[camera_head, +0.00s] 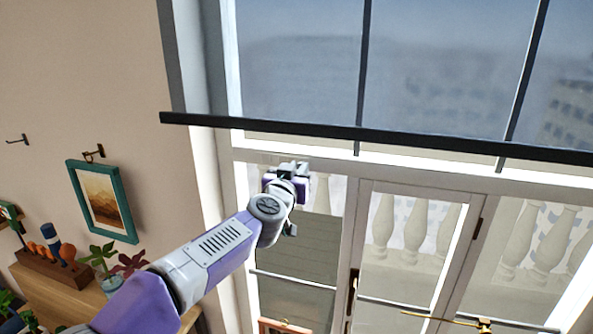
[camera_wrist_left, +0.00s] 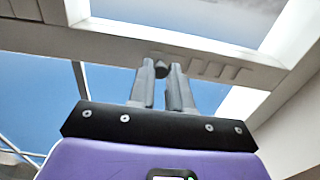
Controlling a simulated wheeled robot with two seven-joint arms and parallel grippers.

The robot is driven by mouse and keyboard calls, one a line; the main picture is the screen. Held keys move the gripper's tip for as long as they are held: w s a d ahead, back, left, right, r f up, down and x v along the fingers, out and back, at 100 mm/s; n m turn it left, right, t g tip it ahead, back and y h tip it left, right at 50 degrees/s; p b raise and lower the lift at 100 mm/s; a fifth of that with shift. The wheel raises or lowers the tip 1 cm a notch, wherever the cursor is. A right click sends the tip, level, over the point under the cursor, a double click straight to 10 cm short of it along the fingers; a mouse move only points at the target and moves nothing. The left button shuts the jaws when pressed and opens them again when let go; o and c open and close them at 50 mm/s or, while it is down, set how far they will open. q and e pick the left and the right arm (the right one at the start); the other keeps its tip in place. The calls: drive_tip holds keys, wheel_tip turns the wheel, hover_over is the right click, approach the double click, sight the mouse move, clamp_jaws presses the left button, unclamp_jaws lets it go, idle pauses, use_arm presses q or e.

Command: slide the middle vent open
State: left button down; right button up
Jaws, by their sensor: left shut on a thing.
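My left gripper (camera_head: 293,168) is raised to the white cross-beam (camera_head: 400,172) of the window frame. In the left wrist view its two grey fingers (camera_wrist_left: 162,70) are shut on a small dark knob (camera_wrist_left: 161,67) at the beam's underside. Slanted vent slots (camera_wrist_left: 215,70) show in the beam just right of the knob. In the head view the gripper hides the knob and slots. Other vents cannot be made out, so I cannot tell whether this is the middle one. My right gripper is not in view.
A black rail (camera_head: 380,138) runs across just above the beam. Glazed doors (camera_head: 410,235) stand below it. A teal-framed picture (camera_head: 102,202) hangs on the left wall, above a wooden cabinet (camera_head: 75,287) with plants. A brass-coloured rod (camera_head: 450,320) shows at the bottom.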

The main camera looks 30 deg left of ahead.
use_arm(q)
drive_tip(key=shift+w+d+p, duration=0.15)
drive_tip(key=shift+d+p, duration=0.25)
drive_tip(key=shift+d, duration=0.35)
drive_tip(key=c, duration=1.1)
unclamp_jaws()
drive_tip(key=shift+d, duration=0.15)
drive_tip(key=shift+o, duration=0.2)
drive_tip(key=v, duration=0.7)
drive_tip(key=shift+s, duration=0.25)
